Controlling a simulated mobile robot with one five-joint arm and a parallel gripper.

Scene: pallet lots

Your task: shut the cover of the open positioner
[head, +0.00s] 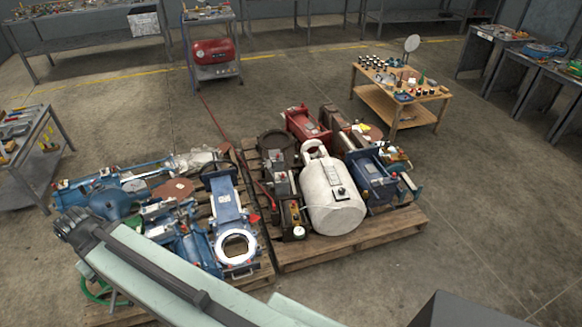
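Several valves and actuators stand on two wooden pallets. The right pallet (330,251) bears a large white cylinder (332,203), a red actuator (303,126), a blue actuator (372,180) and small dark boxes (281,184). The left pallet (259,272) bears blue actuators, one with a white ring flange (236,247) facing up. I cannot tell which small housing is the open positioner; no raised cover shows clearly at this size. My pale green arm crosses the lower left and hides part of the left pallet. My gripper is not in view.
A wooden table (437,95) with small parts stands behind the right pallet. A grey cart (42,160) stands at the left, and a stand with a red tank (211,51) at the back. Concrete floor is clear right of the pallets.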

